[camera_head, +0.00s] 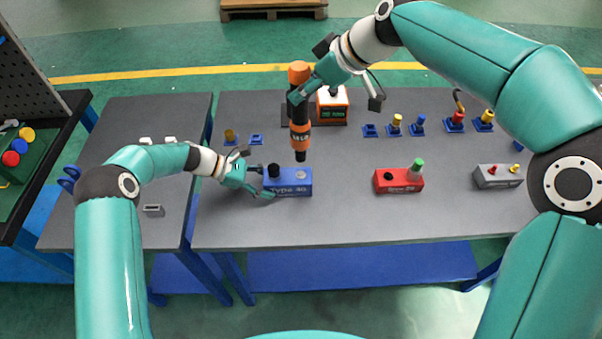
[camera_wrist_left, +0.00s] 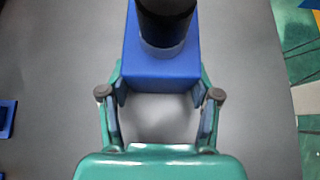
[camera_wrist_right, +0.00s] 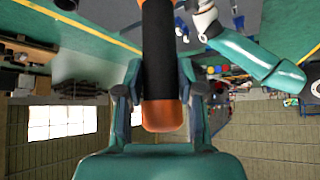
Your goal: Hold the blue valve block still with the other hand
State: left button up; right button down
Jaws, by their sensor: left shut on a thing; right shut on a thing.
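The blue valve block (camera_head: 288,187), marked "Type 40", stands near the front of the grey table with a black knob (camera_head: 273,171) and a grey round fitting (camera_head: 302,175) on top. My left gripper (camera_head: 266,181) is shut on the block's left end. In the left wrist view the fingers (camera_wrist_left: 160,97) flank the block (camera_wrist_left: 160,72). My right gripper (camera_head: 302,88) is shut on an orange and black power screwdriver (camera_head: 300,137), held upright with its tip over the block's right part. Whether the tip touches the fitting is unclear. The screwdriver (camera_wrist_right: 159,75) fills the right wrist view's middle.
A red block (camera_head: 398,182) with a green knob and a grey block (camera_head: 498,178) stand to the right. Behind are an orange-white box (camera_head: 332,106) and several small blue stands with coloured caps. The table is clear between the blue and red blocks.

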aim_at(307, 113)
dwell(0.4)
jog(key=shift+n, duration=0.3)
jog(key=shift+d+f, duration=0.15)
jog(key=shift+f, duration=2.05)
jog(key=shift+s+m+t+h, duration=0.15)
jog(key=shift+m+t+h, duration=0.4)
jog(key=shift+m, duration=0.95)
jog(key=shift+f, duration=1.1)
dwell(1.8)
jog(key=shift+r, duration=0.15)
